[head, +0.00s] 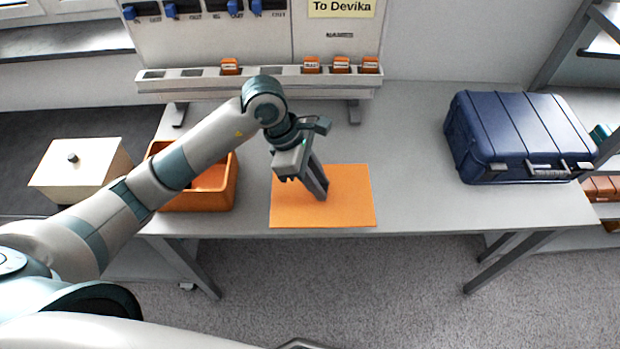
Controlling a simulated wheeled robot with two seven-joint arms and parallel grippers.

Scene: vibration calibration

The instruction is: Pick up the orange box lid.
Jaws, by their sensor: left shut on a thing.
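A flat orange rectangular panel, which looks like the orange box lid (350,205), is at the front middle of the grey table in the head view. My left gripper (318,190) reaches down over its upper left part and is shut on it; the fingers hide the exact place of contact. I cannot tell whether the panel is lifted off the table. An open orange box (222,198) stands to the left of the panel, partly hidden behind my left arm. My right gripper is not in view.
A dark blue case (520,135) stands on the right of the table (420,200). A cream box with a dark knob (85,165) is at far left. A panel with a rack of small orange blocks (311,65) stands at the back. The table between panel and case is clear.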

